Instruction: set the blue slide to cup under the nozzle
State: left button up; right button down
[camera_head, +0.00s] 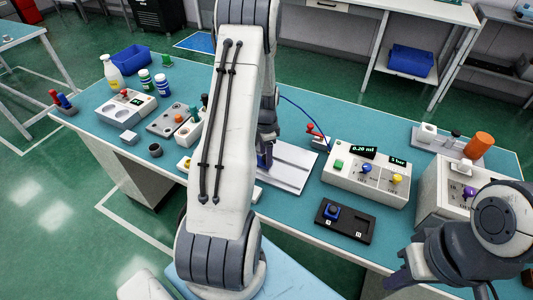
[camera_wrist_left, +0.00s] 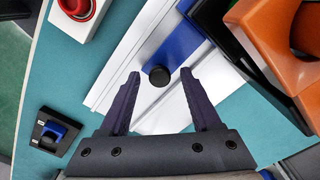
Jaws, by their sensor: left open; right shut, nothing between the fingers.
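The blue slide (camera_wrist_left: 172,42) shows in the left wrist view, set in a pale rail plate (camera_wrist_left: 125,60), with a round black knob (camera_wrist_left: 159,76) on it. My left gripper (camera_wrist_left: 164,80) is open, with the knob between its fingertips and a visible gap on each side. In the head view the rail plate (camera_head: 290,168) lies on the table, partly hidden by my left arm, and my left gripper (camera_head: 265,158) is over its left end. I cannot make out the nozzle or the cup mark. My right gripper (camera_head: 402,276) is shut and empty at the front right.
A white control box (camera_head: 365,180) with two readouts stands right of the rail. A black panel (camera_head: 345,222) with a blue block lies in front. Orange and black parts (camera_wrist_left: 275,40) crowd the upper right of the wrist view.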

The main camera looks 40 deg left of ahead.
pick_arm(q)
grip_shut()
dwell(1.4)
